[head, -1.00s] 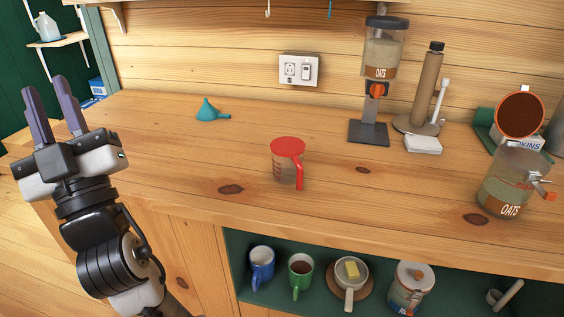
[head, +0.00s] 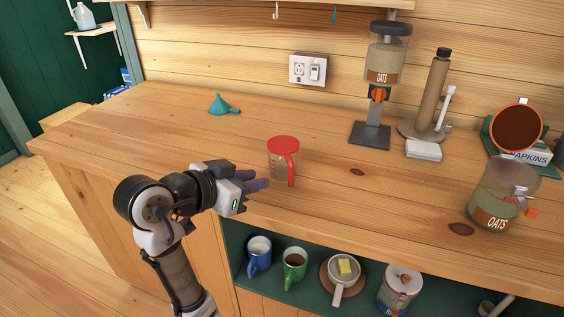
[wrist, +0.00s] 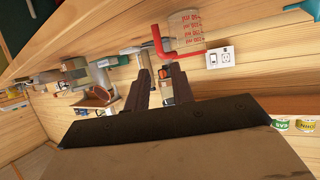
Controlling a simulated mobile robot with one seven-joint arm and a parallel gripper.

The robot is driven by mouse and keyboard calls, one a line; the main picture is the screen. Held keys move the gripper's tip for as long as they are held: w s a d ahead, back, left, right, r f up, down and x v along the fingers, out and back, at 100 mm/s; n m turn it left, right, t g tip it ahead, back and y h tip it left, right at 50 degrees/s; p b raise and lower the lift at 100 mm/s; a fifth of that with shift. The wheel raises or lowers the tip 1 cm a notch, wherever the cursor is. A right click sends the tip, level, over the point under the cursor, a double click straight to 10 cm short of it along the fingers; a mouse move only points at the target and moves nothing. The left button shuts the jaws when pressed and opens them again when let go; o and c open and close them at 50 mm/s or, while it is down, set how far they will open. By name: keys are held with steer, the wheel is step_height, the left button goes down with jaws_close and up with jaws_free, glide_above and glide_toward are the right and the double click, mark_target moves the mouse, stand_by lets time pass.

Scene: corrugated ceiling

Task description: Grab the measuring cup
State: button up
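The measuring cup (head: 282,160) is clear with a red top and red handle. It stands upright on the wooden counter (head: 210,150). In the wrist view the cup (wrist: 188,32) shows at the top, with red markings and its red handle. My gripper (head: 266,183) is at the counter's front edge, to the left of and nearer than the cup, its fingers pointing right. In the wrist view my gripper (wrist: 158,82) has its two fingers apart with nothing held between them. The cup lies beyond the fingertips, and I see no contact.
A teal funnel (head: 221,105) lies behind and left of the cup. An oats dispenser (head: 385,70), a paper towel holder (head: 435,90) and an oats jar (head: 500,195) stand to the right. Mugs, including a blue mug (head: 259,254), sit on the shelf below. The counter around the cup is clear.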

mark_target(289, 172)
steer(key=x, duration=0.7)
steer(key=shift+w+d+p, duration=0.2)
steer(key=shift+w+p, duration=0.05)
steer(key=shift+p, duration=0.1)
steer(key=p+x, duration=0.1)
steer(key=x, duration=0.3)
steer(key=shift+d, duration=0.3)
steer(key=shift+w+d+f, duration=0.15)
steer(key=shift+w+f, duration=0.05)
steer(key=shift+w, duration=0.15)
jaws_close()
